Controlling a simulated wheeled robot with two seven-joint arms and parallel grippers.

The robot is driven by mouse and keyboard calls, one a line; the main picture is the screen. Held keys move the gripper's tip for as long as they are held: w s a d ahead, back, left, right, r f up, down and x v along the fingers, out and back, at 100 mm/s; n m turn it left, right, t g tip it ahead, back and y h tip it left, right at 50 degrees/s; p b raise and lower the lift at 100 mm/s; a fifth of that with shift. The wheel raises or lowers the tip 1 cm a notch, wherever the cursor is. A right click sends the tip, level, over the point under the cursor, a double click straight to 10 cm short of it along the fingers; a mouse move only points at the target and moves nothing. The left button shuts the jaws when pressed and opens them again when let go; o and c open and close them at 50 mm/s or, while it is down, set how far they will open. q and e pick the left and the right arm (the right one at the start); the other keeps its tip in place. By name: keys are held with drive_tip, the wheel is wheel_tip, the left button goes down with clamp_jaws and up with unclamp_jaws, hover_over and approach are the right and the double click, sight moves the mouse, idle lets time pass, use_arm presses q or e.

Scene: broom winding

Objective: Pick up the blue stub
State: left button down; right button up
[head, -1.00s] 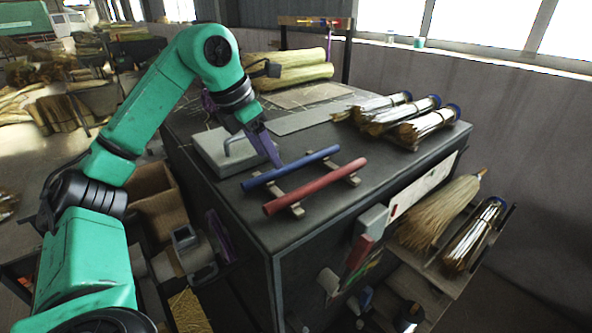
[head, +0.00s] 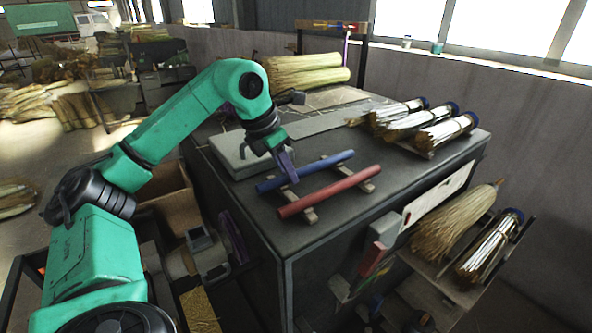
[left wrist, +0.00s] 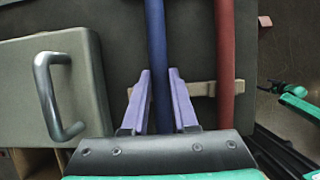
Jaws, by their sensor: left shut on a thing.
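The blue stub (head: 318,167) is a long thin rod lying across two small wooden rests on the dark worktop. My left gripper (head: 291,172) reaches down over its near-left part. In the left wrist view the purple fingers (left wrist: 161,110) stand on both sides of the blue stub (left wrist: 158,50), shut on it. The stub appears to be still at the level of its rests. A red rod (head: 330,190) lies beside it, parallel, apart from the fingers. My right gripper does not show.
A grey block with a metal handle (head: 228,158) sits close on the left of the stub. Bundled brooms (head: 440,134) lie at the back right of the worktop. Straw rolls (head: 308,78) lie behind. The worktop's front edge is near the red rod.

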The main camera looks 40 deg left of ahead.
use_arm(q)
wheel_tip(320, 180, up, 20)
drive_tip(key=p, duration=0.8)
drive_tip(key=shift+f, duration=0.1)
